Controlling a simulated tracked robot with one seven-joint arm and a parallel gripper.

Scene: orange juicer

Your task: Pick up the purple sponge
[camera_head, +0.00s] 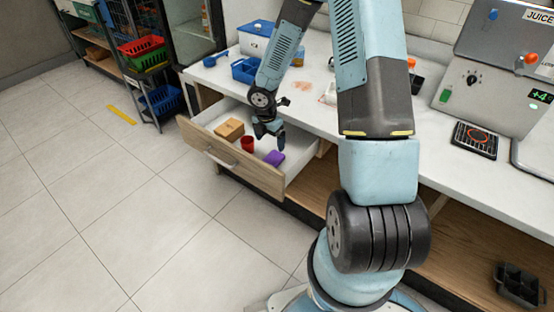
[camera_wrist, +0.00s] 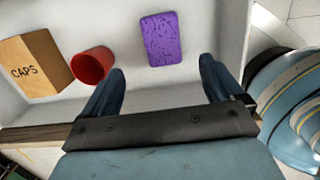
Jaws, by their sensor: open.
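The purple sponge (camera_head: 275,158) lies flat in an open drawer, near the drawer's right end in the head view. In the wrist view the sponge (camera_wrist: 161,39) is a speckled purple block, fully visible, ahead of the fingers and between their lines. My gripper (camera_head: 268,132) hangs over the drawer, above and slightly left of the sponge in the head view. In the wrist view my gripper (camera_wrist: 160,85) has its two dark fingers spread wide with nothing between them. The fingers appear apart from the sponge.
In the drawer (camera_head: 222,158), a red cup (camera_head: 247,143) and a tan box marked CAPS (camera_head: 230,129) lie left of the sponge. The drawer walls surround them. The white counter (camera_head: 315,100) is above, with a blue basket (camera_head: 245,70) on it.

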